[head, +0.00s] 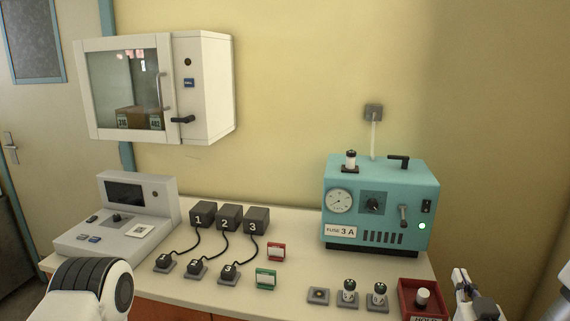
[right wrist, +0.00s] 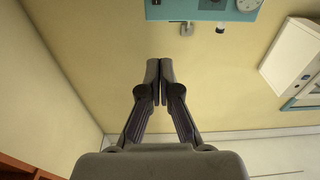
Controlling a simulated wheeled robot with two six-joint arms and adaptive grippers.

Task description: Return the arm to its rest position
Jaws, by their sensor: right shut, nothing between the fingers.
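My right gripper (head: 462,280) shows at the lower right edge of the head view, beside the red tray and above the front right of the bench. In the right wrist view its two dark fingers (right wrist: 159,72) are shut against each other with nothing between them. They point towards the yellow wall, apart from any object. A white and black part of my left arm shows at the lower left of the head view, but its gripper is out of the picture.
The teal device (head: 377,190) stands at the bench's back right, with the red tray (head: 408,307) in front. Small holders (head: 347,299) line the front edge. Numbered boxes (head: 229,217) and a grey console (head: 118,222) stand left. A glass-door incubator (head: 208,95) hangs on the wall.

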